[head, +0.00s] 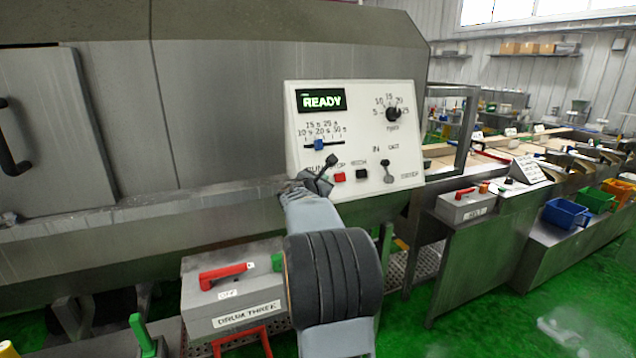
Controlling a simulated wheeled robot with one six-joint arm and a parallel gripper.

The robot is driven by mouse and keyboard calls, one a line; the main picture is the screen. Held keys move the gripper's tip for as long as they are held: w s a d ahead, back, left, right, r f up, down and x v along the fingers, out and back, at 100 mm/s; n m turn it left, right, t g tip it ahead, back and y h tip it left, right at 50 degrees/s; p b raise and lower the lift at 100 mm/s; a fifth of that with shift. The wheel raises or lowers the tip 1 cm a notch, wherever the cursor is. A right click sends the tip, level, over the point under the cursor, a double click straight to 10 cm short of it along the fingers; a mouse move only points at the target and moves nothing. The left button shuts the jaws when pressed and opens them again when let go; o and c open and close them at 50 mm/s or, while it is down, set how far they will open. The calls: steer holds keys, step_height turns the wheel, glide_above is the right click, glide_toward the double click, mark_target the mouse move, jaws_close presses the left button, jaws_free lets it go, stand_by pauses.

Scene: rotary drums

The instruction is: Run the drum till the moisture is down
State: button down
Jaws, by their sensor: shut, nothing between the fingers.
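The drum machine's white control panel (407,150) faces me, with a lit display (321,100) reading READY in green. Below it, a blue slider (319,145) sits near the middle of a numbered scale. A black dial (393,114) is at upper right. A red button (340,177) sits under a partly covered STOP label, with a black button (362,174) to its right. A small lever (387,172) stands below IN and OUT. My gripper (323,177) is shut and empty in front of the panel's lower left, covering the area under RUN. Contact cannot be told.
A grey box (232,319) labelled DRUM THREE, with a red handle, stands below left of my arm. Another grey box (465,207) is on the right beside a bench with blue (566,213) and green bins. Green floor is open at lower right.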

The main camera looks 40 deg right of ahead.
steer(key=shift+w+d, duration=0.1)
steer(key=shift+w+d+f, duration=0.1)
steer(key=shift+w+f, duration=0.05)
steer(key=shift+w, duration=0.1)
